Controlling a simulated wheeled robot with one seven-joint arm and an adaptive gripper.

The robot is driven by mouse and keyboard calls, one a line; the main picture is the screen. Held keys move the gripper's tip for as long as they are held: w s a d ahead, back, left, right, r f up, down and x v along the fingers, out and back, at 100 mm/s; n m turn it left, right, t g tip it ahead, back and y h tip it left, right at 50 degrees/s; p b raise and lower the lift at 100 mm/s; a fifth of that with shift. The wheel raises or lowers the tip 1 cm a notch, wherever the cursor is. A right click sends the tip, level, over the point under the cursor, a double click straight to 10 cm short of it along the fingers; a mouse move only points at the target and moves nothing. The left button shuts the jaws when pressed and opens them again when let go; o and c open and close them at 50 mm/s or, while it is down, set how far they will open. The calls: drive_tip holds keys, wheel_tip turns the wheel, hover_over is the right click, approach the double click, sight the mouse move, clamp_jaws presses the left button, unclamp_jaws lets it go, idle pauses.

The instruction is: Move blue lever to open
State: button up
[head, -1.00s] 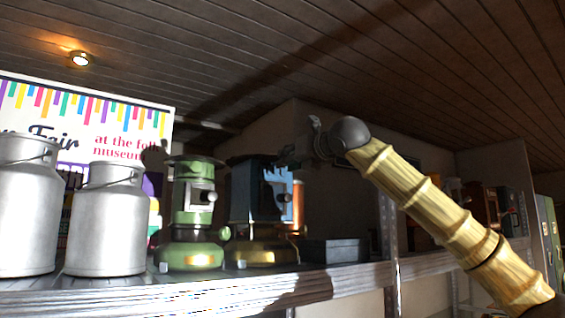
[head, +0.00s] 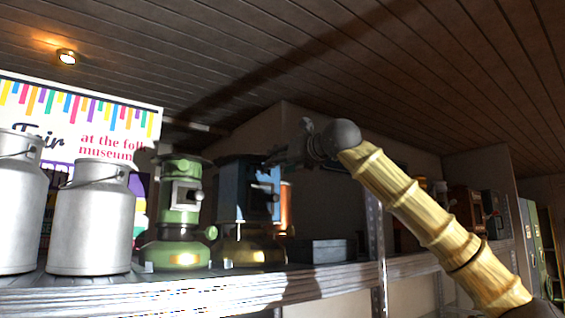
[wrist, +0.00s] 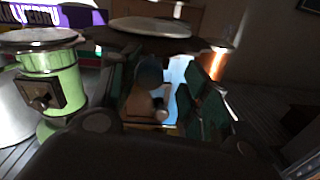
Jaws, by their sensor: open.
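The blue heater (head: 232,190) stands on the shelf, with a brass-coloured base and a dark top plate. Its front is lit pale blue between my fingers in the wrist view (wrist: 180,75). A small knob or lever end (wrist: 160,103) shows there, shadowed, so its exact shape and position are unclear. My gripper (head: 275,165) is at the upper right front of the heater. In the wrist view, its two dark green fingers (wrist: 160,98) are apart on either side of the knob. I cannot tell whether they touch it.
A green heater (head: 180,205) stands close left of the blue one. Two metal milk cans (head: 90,220) stand further left. A dark box (head: 320,250) and a copper-coloured object (head: 287,208) are to the right. The wooden shelf edge (head: 200,292) runs below.

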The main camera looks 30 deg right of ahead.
drive_tip(key=s, duration=1.2)
drive_tip(key=shift+d, duration=0.25)
drive_tip(key=shift+f, duration=0.1)
idle(0.4)
